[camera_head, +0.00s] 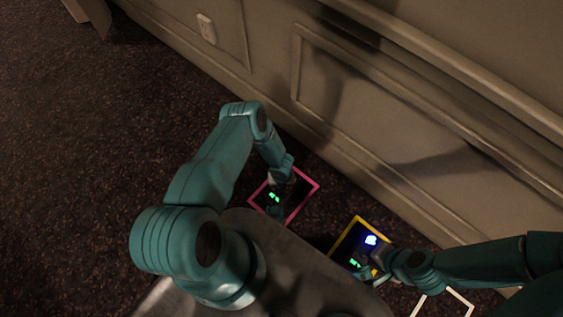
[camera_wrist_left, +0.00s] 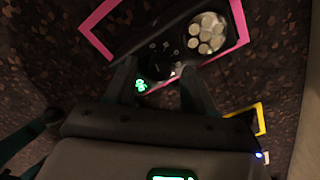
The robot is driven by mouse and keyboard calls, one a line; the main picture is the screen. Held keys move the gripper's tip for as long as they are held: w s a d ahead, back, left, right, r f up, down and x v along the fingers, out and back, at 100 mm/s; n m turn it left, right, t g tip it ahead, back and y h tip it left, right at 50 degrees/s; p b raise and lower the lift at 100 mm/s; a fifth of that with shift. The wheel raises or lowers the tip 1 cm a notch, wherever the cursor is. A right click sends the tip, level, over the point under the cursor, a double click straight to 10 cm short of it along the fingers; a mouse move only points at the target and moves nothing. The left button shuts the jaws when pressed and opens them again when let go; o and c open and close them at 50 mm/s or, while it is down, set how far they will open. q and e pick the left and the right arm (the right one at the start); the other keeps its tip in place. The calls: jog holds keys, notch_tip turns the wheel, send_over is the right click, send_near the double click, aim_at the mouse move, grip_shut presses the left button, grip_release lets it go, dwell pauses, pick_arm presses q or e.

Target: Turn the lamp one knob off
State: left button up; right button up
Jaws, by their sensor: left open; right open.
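A dark panel (camera_wrist_left: 160,40) with a pink frame (camera_wrist_left: 97,14) fills the top of the left wrist view, and its pink frame also shows in the head view (camera_head: 306,179). It carries a dark round knob (camera_wrist_left: 157,66), a green light (camera_wrist_left: 141,85) and a round cluster of pale discs (camera_wrist_left: 207,33). I cannot tell which control is lamp one's knob. My left gripper (camera_wrist_left: 158,80) is open, its two fingers on either side of the dark knob; contact is unclear. My right gripper (camera_head: 375,265) is open at the yellow-framed panel (camera_head: 345,235), partly covering it.
The yellow-framed panel shows blue and green lights. A white frame (camera_head: 458,293) lies at the bottom right. A panelled wall (camera_head: 370,130) runs behind the panels, with a light switch plate (camera_head: 207,28). Dark speckled floor (camera_head: 80,150) is clear at left.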

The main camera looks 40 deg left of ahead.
pick_arm(q)
notch_tip(320, 180, up, 16)
jog(key=p, duration=0.6)
jog(key=shift+p, duration=0.4)
jog(key=shift+f, duration=0.1)
